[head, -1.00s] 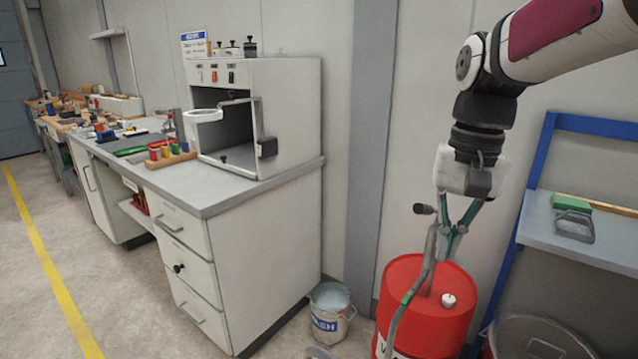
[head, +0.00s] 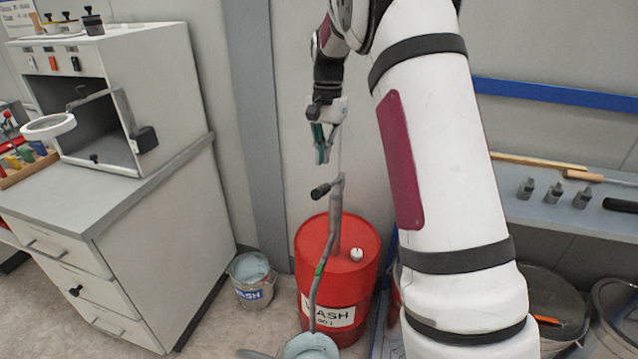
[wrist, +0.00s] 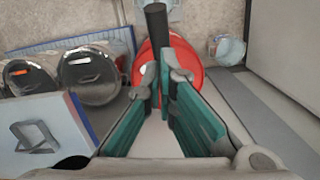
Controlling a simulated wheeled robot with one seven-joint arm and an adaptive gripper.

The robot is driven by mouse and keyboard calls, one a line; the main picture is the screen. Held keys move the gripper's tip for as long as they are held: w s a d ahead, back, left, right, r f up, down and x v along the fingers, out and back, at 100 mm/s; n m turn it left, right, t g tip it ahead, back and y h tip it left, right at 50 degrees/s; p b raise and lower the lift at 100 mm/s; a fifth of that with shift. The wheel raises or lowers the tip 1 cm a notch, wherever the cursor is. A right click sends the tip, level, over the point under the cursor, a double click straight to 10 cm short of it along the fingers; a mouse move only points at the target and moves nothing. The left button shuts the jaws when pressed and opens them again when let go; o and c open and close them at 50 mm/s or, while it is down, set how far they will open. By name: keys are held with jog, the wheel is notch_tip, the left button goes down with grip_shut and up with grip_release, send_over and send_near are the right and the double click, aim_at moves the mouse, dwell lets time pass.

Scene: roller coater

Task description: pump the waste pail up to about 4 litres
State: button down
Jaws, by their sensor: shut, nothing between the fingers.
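A red drum (head: 318,262) with a white label stands on the floor. A grey hand pump (head: 336,212) rises from its top, with a black-gripped handle (head: 320,192) pointing left. A hose (head: 317,285) runs down to a grey pail (head: 310,347), partly cut off at the bottom edge; its level cannot be read. My gripper (head: 323,158) points down just above the pump, shut and empty. In the wrist view my gripper (wrist: 165,78) is over the drum (wrist: 188,62), and the black handle grip (wrist: 156,24) shows beyond the fingertips.
A second pail (head: 252,282) marked WASH stands left of the drum beside a drawer cabinet (head: 110,240). A shelf (head: 575,215) with small bottles and tools is at right, above bins (head: 545,300). A wall column stands behind the WASH pail.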

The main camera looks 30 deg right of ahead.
aim_at(323, 186)
dwell(0.3)
jog(key=shift+s+a+f, duration=0.1)
jog(key=shift+a+f, duration=0.05)
jog(key=shift+f, duration=1.6)
jog(key=shift+s+a+f, duration=0.1)
jog(key=shift+a+f, duration=0.05)
jog(key=shift+f, duration=1.6)
jog(key=shift+f+b, duration=0.7)
jog(key=shift+f, duration=1.55)
